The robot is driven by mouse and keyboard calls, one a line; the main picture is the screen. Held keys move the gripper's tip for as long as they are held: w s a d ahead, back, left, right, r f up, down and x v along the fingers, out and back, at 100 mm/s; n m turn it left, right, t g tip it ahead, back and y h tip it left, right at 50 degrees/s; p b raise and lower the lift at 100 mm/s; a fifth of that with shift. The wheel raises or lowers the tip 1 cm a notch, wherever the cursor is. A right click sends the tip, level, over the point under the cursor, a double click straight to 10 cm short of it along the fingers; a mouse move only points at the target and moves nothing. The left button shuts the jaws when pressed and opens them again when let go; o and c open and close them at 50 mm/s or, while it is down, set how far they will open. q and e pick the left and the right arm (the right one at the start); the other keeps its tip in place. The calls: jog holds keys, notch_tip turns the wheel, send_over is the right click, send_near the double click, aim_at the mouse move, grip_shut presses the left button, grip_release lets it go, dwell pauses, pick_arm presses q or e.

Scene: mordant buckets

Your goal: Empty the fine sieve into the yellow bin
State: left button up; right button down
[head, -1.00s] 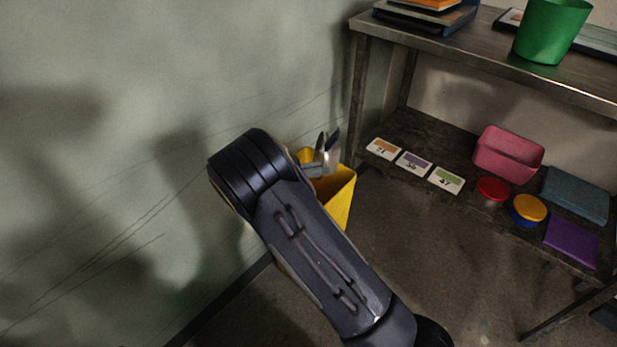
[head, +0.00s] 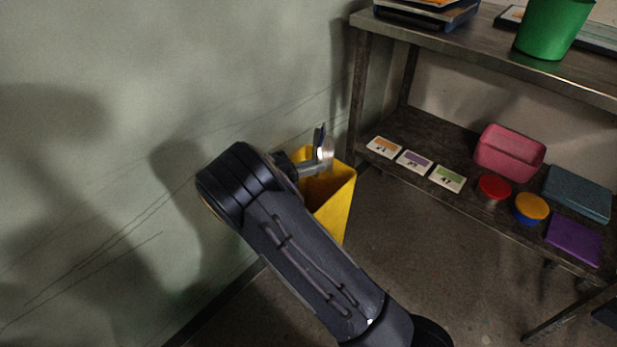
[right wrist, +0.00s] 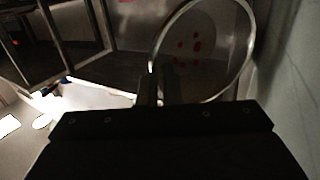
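The yellow bin (head: 337,205) stands on the floor by the wall, partly hidden behind my right arm. My right gripper (head: 310,168) is over the bin's opening. The fine sieve (head: 326,150) shows almost edge-on there, tilted steeply above the bin's rim. In the right wrist view the sieve's round metal rim (right wrist: 250,62) stands just beyond the right gripper (right wrist: 160,92), which is shut on its handle. Several red bits (right wrist: 186,46) show within the ring; I cannot tell whether they lie on the mesh or behind it. My left gripper is not in view.
A metal shelf unit (head: 480,57) stands to the right, with a green bucket (head: 550,28) on top. Its lower shelf holds labelled cards (head: 414,161), a pink tub (head: 508,155), round lidded pots (head: 531,207) and a purple slab (head: 574,240). The wall is close on the left.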

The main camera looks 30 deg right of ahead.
jog(key=shift+w+a+f+n+h+b, duration=0.1)
jog(key=shift+w+a+n+h+b, duration=0.2)
jog(key=shift+h+b, duration=0.35)
jog(key=shift+a+f+n+h+b, duration=0.1)
jog(key=shift+a+h+b, duration=0.3)
jog(key=shift+b, duration=0.35)
dwell(0.5)
jog(key=shift+r+h, duration=0.25)
jog(key=shift+r, duration=0.2)
jog(key=shift+r, duration=0.1)
